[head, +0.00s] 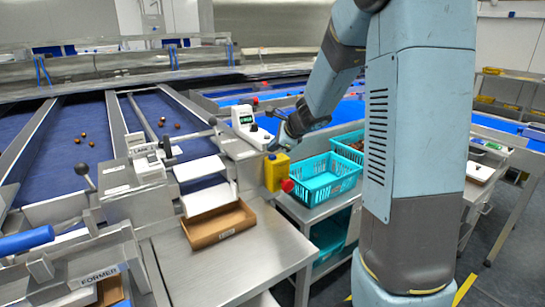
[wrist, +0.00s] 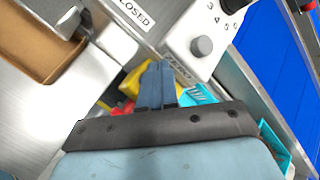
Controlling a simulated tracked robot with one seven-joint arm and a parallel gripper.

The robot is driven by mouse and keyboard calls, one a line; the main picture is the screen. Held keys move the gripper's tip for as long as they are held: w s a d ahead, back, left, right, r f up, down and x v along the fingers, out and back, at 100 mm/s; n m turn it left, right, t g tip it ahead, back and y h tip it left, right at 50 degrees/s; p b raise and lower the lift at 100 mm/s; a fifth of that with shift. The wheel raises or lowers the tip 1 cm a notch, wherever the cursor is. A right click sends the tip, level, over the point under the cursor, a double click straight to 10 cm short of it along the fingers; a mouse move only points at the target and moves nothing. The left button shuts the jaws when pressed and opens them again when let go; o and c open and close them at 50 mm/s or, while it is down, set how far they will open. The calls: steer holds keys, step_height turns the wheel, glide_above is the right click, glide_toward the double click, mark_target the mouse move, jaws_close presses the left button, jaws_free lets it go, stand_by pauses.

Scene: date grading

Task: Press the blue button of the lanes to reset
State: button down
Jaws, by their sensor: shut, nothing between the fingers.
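My gripper (wrist: 158,68) is shut and empty, its two blue-grey fingers together in the wrist view. In the head view my gripper (head: 274,145) hangs at the right end of the lanes, by the white control box (head: 243,118) and over the yellow box (head: 276,171). The white control box (wrist: 190,35) shows a grey knob (wrist: 201,46) and a number scale in the wrist view, ahead and right of the fingertips.
A red button (head: 287,186) sticks out from the yellow box. Blue lanes (head: 75,140) with a few dates lie left. A brown tray (head: 217,226) stands on the steel table (head: 225,267). Turquoise crates (head: 324,180) stand right. A lever (head: 83,170) rises at left.

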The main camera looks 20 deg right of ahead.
mark_target(274, 156)
steer(key=shift+r, duration=0.3)
steer(key=shift+r, duration=2.45)
steer(key=s+a+r+n+g, duration=0.1)
steer(key=s+a+r+n, duration=0.15)
steer(key=s+n, duration=0.4)
steer(key=s+a+r+n+g, duration=0.15)
steer(key=s+r+n, duration=0.25)
steer(key=s, duration=0.6)
steer(key=s+d+n+h, duration=0.2)
steer(key=s+n, duration=0.3)
steer(key=s, duration=0.4)
steer(key=s+d+f+n+h, duration=0.1)
steer(key=s+n, duration=0.4)
steer(key=s, duration=0.5)
steer(key=shift+s+d+h, duration=0.3)
steer(key=shift+d+h, duration=0.05)
steer(key=shift+h, duration=0.45)
